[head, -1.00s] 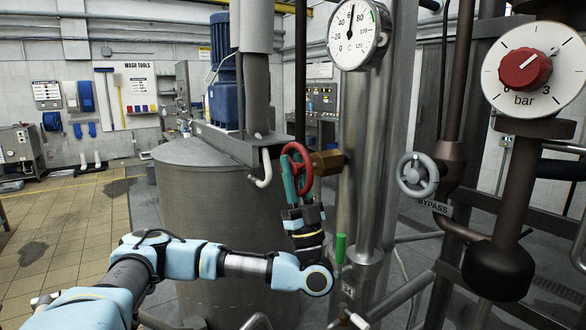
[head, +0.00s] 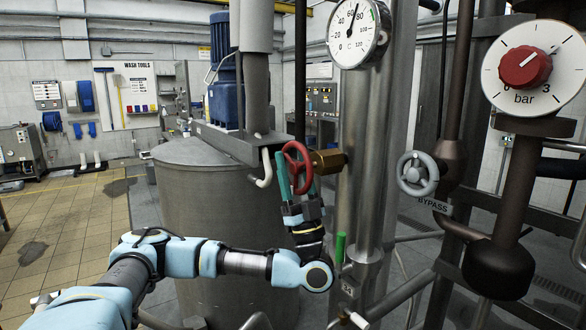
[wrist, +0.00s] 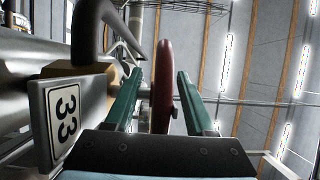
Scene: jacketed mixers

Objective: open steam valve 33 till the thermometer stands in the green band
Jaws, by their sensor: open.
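The red handwheel (head: 297,167) sits on a brass valve body (head: 328,162) on the steel pipe; it also shows edge-on in the wrist view (wrist: 163,85). A plate reading 33 (wrist: 65,125) is beside it in the wrist view. My gripper (head: 297,178) is open, its two teal fingers on either side of the wheel rim. In the wrist view (wrist: 160,100) gaps show between rim and fingers. The round thermometer (head: 345,42), marked in C, has its needle a little right of the top, past 60. Its green band (head: 374,14) is further clockwise, at the upper right; the needle is short of it.
A green upright handle (head: 340,248) is below the thermometer pipe. The steel tank (head: 205,220) is behind my arm. Open tiled floor lies left.

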